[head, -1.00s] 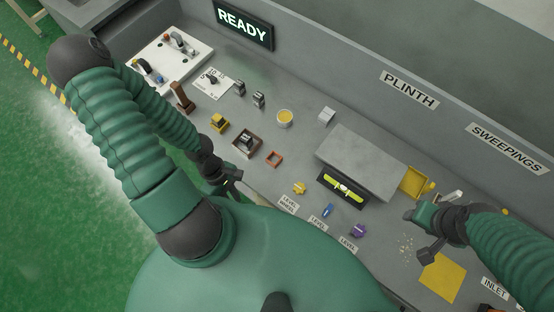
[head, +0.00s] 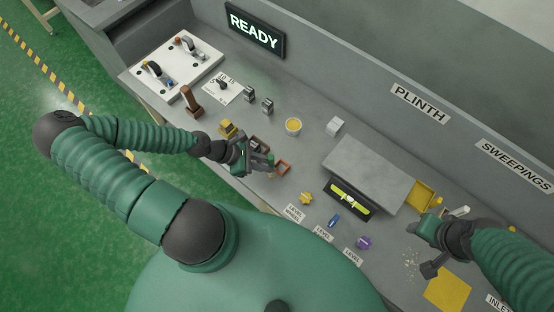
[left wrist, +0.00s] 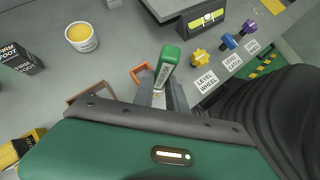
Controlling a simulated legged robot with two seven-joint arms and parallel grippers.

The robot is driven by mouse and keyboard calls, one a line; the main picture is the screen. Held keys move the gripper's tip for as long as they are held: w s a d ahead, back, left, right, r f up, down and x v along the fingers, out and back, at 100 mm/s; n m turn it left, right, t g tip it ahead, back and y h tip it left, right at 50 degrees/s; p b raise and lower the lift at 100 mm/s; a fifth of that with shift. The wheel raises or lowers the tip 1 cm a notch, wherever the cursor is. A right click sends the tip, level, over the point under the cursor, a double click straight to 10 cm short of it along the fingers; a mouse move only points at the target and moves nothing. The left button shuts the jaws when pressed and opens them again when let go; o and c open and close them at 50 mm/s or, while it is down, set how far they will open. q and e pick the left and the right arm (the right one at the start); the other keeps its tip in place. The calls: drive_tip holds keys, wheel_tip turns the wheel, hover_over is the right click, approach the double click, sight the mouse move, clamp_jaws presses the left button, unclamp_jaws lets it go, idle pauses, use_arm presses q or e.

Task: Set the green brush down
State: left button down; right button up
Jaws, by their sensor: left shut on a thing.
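The green brush (left wrist: 169,60) is upright between the fingers of my left gripper (left wrist: 163,95) in the left wrist view. A white label runs along its side. Whether the brush's lower end touches the bench is hidden. My right gripper (head: 424,228) is over the right part of the bench, near crumbs (head: 411,263); its jaws are not clear.
A grey plinth block (head: 367,170) with a yellow-green level (head: 350,198) stands right of my left gripper. A yellow-filled cup (head: 293,127) is behind it. A yellow knob (head: 305,198), blue piece (head: 333,220) and purple knob (head: 363,242) line the front. Bare bench lies between cup and plinth.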

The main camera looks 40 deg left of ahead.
use_arm(q)
drive_tip(key=w, duration=0.4)
drive_tip(key=shift+w+d+f, duration=0.1)
drive_tip(key=shift+w+f, duration=0.2)
drive_tip(key=f, duration=0.1)
drive_tip(key=d+f, duration=0.1)
drive_tip(key=f, duration=0.1)
drive_tip(key=shift+w+f+b, duration=0.1)
drive_tip(key=shift+f+b, duration=0.05)
drive_tip(key=shift+b, duration=0.15)
drive_tip(key=c, duration=1.3)
unclamp_jaws()
drive_tip(key=shift+a+f, duration=0.1)
drive_tip(key=shift+a, duration=0.2)
drive_tip(key=shift+c, duration=0.2)
use_arm(e)
drive_tip(key=shift+a+f, duration=0.25)
use_arm(q)
drive_tip(key=shift+d, duration=0.1)
use_arm(e)
drive_tip(key=shift+d, duration=0.1)
